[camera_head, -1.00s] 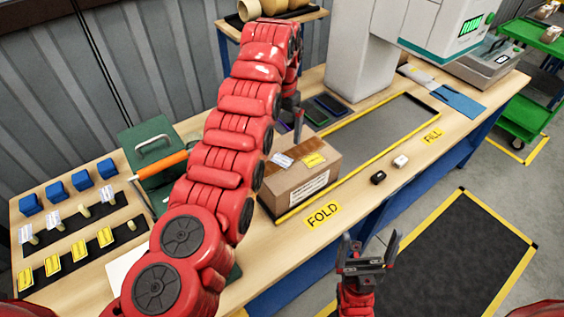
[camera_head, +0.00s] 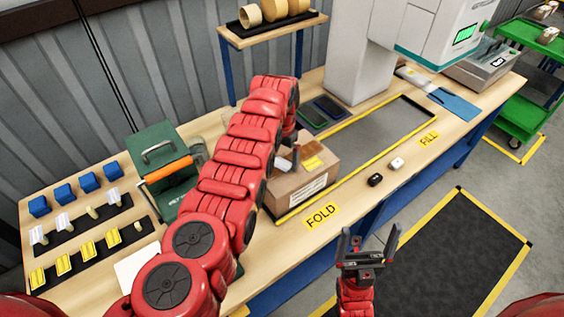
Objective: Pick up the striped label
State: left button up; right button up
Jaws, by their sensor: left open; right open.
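A brown carton (camera_head: 296,190) stands on the workbench. Its top carries a yellow label (camera_head: 313,162); any stripes on it are too small to tell. A pale label on the carton's top is mostly hidden by my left gripper. My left gripper (camera_head: 295,158) points down at the carton's top, just left of the yellow label. It is open; whether it touches anything cannot be told. Several yellow labels with dark marks (camera_head: 63,264) stand in a row on a black strip at the left. My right gripper (camera_head: 368,246) is open and empty in front of the bench.
White labels (camera_head: 62,222) and blue blocks (camera_head: 64,194) stand at the left of the bench (camera_head: 262,262). A black item (camera_head: 375,180) and a white item (camera_head: 397,163) lie right of the carton.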

pick_arm(q)
jog(key=shift+f, duration=0.25)
dwell(0.4)
jog(key=c, duration=1)
jog(key=shift+r, duration=0.1)
